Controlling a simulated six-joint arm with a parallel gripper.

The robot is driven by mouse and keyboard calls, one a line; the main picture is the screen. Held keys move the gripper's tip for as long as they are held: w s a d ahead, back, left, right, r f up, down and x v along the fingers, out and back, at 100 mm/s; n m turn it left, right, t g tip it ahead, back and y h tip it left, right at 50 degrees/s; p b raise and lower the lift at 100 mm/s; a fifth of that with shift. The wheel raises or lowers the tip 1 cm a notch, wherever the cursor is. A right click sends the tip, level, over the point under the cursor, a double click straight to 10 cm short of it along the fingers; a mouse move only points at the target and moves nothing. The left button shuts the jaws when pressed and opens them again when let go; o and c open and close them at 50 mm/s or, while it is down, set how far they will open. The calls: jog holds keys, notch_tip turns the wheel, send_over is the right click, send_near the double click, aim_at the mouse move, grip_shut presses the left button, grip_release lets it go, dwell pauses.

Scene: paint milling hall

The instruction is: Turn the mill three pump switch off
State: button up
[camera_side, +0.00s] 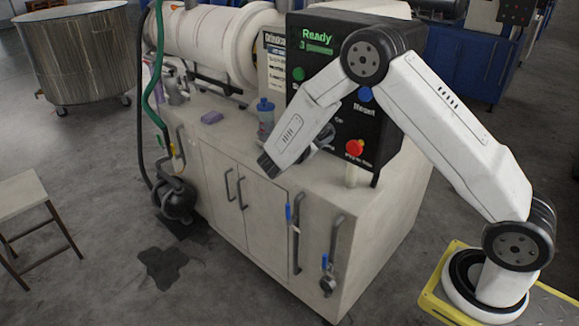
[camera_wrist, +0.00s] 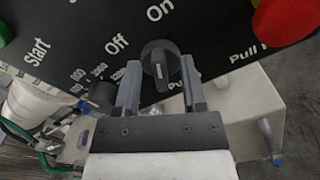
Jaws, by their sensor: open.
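In the wrist view a black rotary switch (camera_wrist: 160,62) sits on the black panel, with "Off" printed up and left of it and "On" above it. Its raised grip runs roughly up and down in the picture, its upper end toward "On". My gripper (camera_wrist: 160,72) is open, one finger on each side of the switch; I cannot tell whether either touches it. In the side view my gripper (camera_side: 322,139) is in front of the control panel (camera_side: 383,128) and partly hidden by my arm, which also hides the switch. No mill name is legible by the switch.
A red emergency-stop button (camera_side: 354,148) and a blue button (camera_side: 365,95) are on the panel. A capped bottle (camera_side: 265,118) and a purple block (camera_side: 212,117) stand on the machine top (camera_side: 200,140). A green screen reads "Ready" (camera_side: 319,36).

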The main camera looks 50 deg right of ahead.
grip_shut()
jog(key=shift+n, duration=0.4)
jog(key=n, duration=1.1)
jog(key=shift+w, duration=0.3)
dwell(0.3)
grip_release()
